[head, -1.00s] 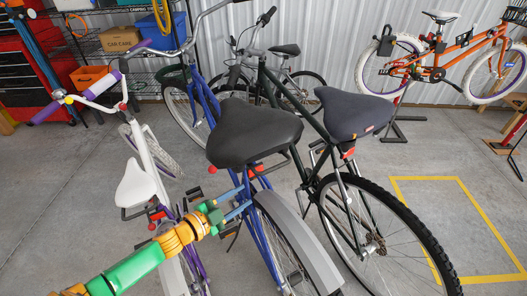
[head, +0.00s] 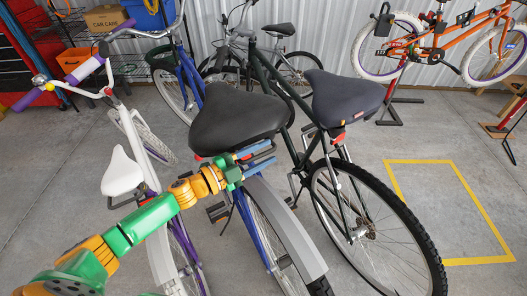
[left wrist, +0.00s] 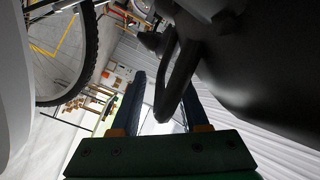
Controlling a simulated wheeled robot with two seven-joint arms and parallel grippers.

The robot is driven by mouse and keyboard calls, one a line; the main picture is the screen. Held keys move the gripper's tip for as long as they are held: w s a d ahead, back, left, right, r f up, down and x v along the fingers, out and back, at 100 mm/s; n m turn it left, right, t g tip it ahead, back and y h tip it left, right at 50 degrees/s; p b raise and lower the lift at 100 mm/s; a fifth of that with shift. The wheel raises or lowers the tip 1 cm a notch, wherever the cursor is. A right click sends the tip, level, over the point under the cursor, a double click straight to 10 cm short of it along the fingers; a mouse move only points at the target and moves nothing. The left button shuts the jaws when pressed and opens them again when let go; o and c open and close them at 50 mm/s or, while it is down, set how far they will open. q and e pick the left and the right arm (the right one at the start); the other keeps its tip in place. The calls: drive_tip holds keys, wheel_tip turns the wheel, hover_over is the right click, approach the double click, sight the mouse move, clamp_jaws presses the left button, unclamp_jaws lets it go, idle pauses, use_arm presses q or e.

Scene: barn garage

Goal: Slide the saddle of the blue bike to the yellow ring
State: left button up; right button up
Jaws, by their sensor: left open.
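The blue bike (head: 244,215) stands in the middle of the head view, its front wheel toward the back. Its wide black saddle (head: 235,118) sits on top; the saddle also shows as a dark mass at the right of the left wrist view (left wrist: 265,60). My left gripper (head: 270,155) is open at the underside of the saddle's rear. In the left wrist view, a dark looped rail (left wrist: 176,85) under the saddle shows between the open fingers (left wrist: 163,92); contact is unclear. I cannot make out a yellow ring on the bike. My right gripper is out of view.
A dark green bike (head: 325,175) with a grey-blue saddle stands close on the right. A white and purple bike (head: 122,172) stands on the left. An orange bike (head: 430,45) is on a stand at the back right. The floor inside the yellow rectangle is clear.

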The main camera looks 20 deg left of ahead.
use_arm(q)
drive_tip(key=shift+w, duration=0.1)
clamp_jaws()
idle(1.4)
